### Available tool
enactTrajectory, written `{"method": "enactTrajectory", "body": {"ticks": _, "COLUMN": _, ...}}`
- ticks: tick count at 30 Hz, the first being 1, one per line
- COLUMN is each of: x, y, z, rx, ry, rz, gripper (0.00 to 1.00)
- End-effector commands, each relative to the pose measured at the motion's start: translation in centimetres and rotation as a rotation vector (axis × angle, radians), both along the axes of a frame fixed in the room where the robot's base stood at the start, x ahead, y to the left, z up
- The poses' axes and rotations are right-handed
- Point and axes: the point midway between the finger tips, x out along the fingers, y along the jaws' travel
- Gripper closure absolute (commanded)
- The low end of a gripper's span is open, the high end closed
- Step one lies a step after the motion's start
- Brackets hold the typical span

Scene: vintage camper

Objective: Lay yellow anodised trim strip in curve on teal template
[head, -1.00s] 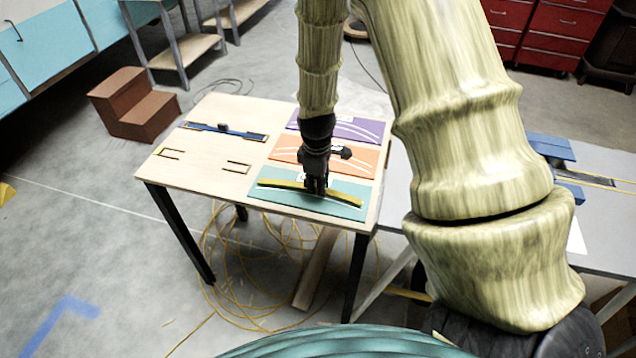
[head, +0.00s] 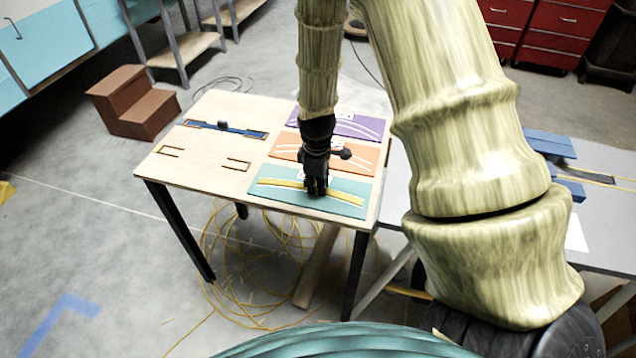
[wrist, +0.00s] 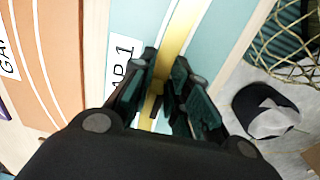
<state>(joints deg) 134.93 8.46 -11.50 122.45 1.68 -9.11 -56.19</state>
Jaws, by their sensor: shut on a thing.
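The yellow trim strip (head: 283,183) lies along the curve of the teal template (head: 272,200) at the table's front right in the head view. Its right part runs past my gripper (head: 316,190), which points down at the strip's middle. In the wrist view the yellow strip (wrist: 183,25) passes between the fingers of my gripper (wrist: 165,95), with the teal template (wrist: 225,35) beside it. The fingers are shut on the strip and hide part of it. I cannot tell whether the strip touches the template along its whole length.
An orange template (head: 285,152) and a purple template (head: 365,127) lie behind the teal one. A blue strip (head: 240,131) sits at the table's back left, with empty marked slots (head: 172,151) before it. Yellow coils (head: 240,250) lie on the floor below.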

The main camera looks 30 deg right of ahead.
Motion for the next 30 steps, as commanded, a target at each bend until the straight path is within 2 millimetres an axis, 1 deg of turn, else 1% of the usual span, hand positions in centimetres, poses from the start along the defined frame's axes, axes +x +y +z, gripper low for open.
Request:
{"method": "enactTrajectory", "body": {"ticks": 6, "x": 0.0, "y": 0.0, "z": 0.0, "rx": 0.000, "ry": 0.000, "rz": 0.000, "gripper": 1.00}}
{"method": "enactTrajectory", "body": {"ticks": 7, "x": 0.0, "y": 0.0, "z": 0.0, "rx": 0.000, "ry": 0.000, "rz": 0.000, "gripper": 0.77}}
{"method": "enactTrajectory", "body": {"ticks": 10, "x": 0.0, "y": 0.0, "z": 0.0, "rx": 0.000, "ry": 0.000, "rz": 0.000, "gripper": 0.59}}
{"method": "enactTrajectory", "body": {"ticks": 11, "x": 0.0, "y": 0.0, "z": 0.0, "rx": 0.000, "ry": 0.000, "rz": 0.000, "gripper": 0.57}}
{"method": "enactTrajectory", "body": {"ticks": 22, "x": 0.0, "y": 0.0, "z": 0.3, "rx": 0.000, "ry": -0.001, "rz": 0.000, "gripper": 0.57}}
{"method": "enactTrajectory", "body": {"ticks": 26, "x": 0.0, "y": 0.1, "z": 1.3, "rx": -0.001, "ry": -0.002, "rz": -0.001, "gripper": 0.57}}
{"method": "enactTrajectory", "body": {"ticks": 30, "x": -0.1, "y": 0.1, "z": 3.1, "rx": -0.001, "ry": -0.002, "rz": -0.001, "gripper": 0.57}}
